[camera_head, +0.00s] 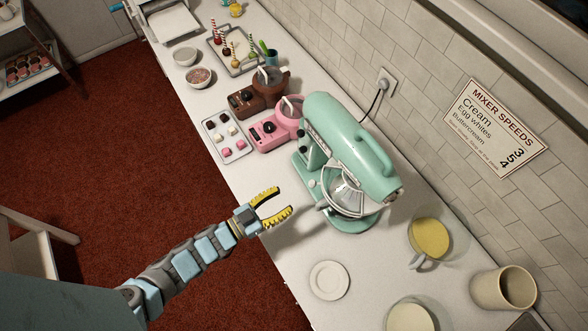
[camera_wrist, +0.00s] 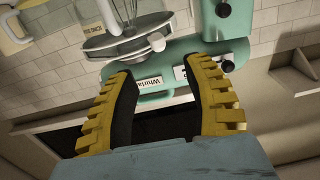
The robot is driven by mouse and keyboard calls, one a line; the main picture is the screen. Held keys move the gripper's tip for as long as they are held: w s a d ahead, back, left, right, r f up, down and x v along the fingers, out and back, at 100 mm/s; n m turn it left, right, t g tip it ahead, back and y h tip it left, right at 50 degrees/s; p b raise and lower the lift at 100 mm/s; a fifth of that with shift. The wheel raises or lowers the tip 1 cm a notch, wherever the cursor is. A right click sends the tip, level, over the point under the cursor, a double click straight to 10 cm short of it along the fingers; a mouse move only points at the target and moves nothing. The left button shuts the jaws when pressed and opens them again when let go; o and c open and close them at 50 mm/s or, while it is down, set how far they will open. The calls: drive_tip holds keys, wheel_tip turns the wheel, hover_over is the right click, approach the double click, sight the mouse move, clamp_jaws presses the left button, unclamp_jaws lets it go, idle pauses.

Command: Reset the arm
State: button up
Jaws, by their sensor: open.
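My gripper (camera_head: 276,205) has yellow, ridged fingers spread apart with nothing between them. It hangs over the front part of the white counter, left of the mint-green stand mixer (camera_head: 350,130), and is apart from it. In the wrist view my gripper (camera_wrist: 160,75) also shows open, with the mixer (camera_wrist: 235,30) beyond the fingertips. The mixer's metal bowl guard and whisk (camera_wrist: 125,15) show there at the upper left. My arm reaches in from the lower left in the head view.
The counter holds a pink machine (camera_head: 276,130), a brown machine (camera_head: 258,92), a tray of small cakes (camera_head: 226,135) and a tray of cake pops (camera_head: 228,50). A white plate (camera_head: 329,280), a yellow-filled jug (camera_head: 429,238) and a beige mug (camera_head: 503,288) stand nearer. Red floor (camera_head: 120,150) lies open at left.

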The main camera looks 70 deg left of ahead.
drive_tip(key=shift+s+d, duration=0.15)
drive_tip(key=shift+s, duration=0.55)
